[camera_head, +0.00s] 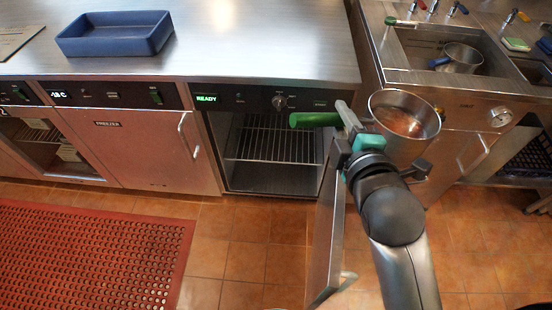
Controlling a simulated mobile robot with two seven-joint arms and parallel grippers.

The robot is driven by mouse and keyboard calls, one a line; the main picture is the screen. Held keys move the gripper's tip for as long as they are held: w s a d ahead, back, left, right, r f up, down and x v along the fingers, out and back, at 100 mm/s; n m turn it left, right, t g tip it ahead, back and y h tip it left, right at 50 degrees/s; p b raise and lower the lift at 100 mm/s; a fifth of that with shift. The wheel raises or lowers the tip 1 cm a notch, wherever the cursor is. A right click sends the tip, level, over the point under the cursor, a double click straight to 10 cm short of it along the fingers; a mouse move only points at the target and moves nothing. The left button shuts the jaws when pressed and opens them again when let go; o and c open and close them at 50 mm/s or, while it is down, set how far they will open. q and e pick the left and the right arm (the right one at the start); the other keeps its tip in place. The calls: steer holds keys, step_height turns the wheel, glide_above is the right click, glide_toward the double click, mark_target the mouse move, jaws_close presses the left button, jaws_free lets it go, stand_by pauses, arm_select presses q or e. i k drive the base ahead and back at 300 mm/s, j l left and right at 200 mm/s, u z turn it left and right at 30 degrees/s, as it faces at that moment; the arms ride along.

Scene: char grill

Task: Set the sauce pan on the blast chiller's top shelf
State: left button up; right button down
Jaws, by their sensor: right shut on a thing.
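The sauce pan (399,146) is a steel pot with a green handle (314,119) and brownish contents. My right gripper (352,130) is shut on it near the handle and holds it up, in front and to the right of the blast chiller. The blast chiller (218,98) shows a green READY display. Its door (325,245) stands open toward me, and wire shelving (272,144) shows in its lit cavity. The handle overlaps the upper right of the opening, and the pan's body is right of it. My left gripper is out of view.
A blue tray (115,44) sits on the steel counter (260,45). Left of the chiller is a closed freezer (140,150). A blue-handled pot (460,57) is in the sink at right. A red mat (90,250) covers the floor at lower left.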

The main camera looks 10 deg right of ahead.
mark_target(261, 161)
steer(key=i+j+z, duration=0.1)
steer(key=j, duration=0.3)
steer(key=i+j+z, duration=0.1)
steer(key=i+j, duration=0.15)
steer(key=j, duration=0.15)
steer(key=i+j+z, duration=0.1)
steer(key=j, duration=0.3)
steer(key=i+j+z, duration=0.1)
steer(key=j, duration=0.3)
steer(key=i, duration=0.05)
